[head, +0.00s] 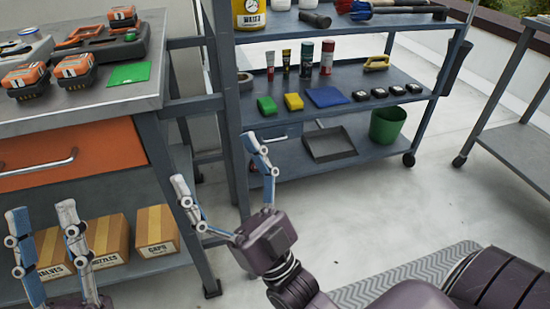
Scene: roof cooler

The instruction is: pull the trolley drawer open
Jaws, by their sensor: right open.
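An orange drawer front (105,149) with a silver bar handle (45,166) sits under the grey top of the unit at the left. The drawer looks shut. My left gripper (42,211) is at the lower left, its two fingers upright and apart, with nothing between them. Its tips appear just below the handle in the picture; I cannot tell the distance in depth. My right gripper (213,160) is open and empty, to the right of the drawer, with its fingers spread wide.
Cardboard boxes (156,229) stand on the unit's lower shelf. Orange-and-black battery packs (75,70) and a green pad (129,73) lie on its top (110,102). A loaded wheeled shelf rack (415,104) stands behind.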

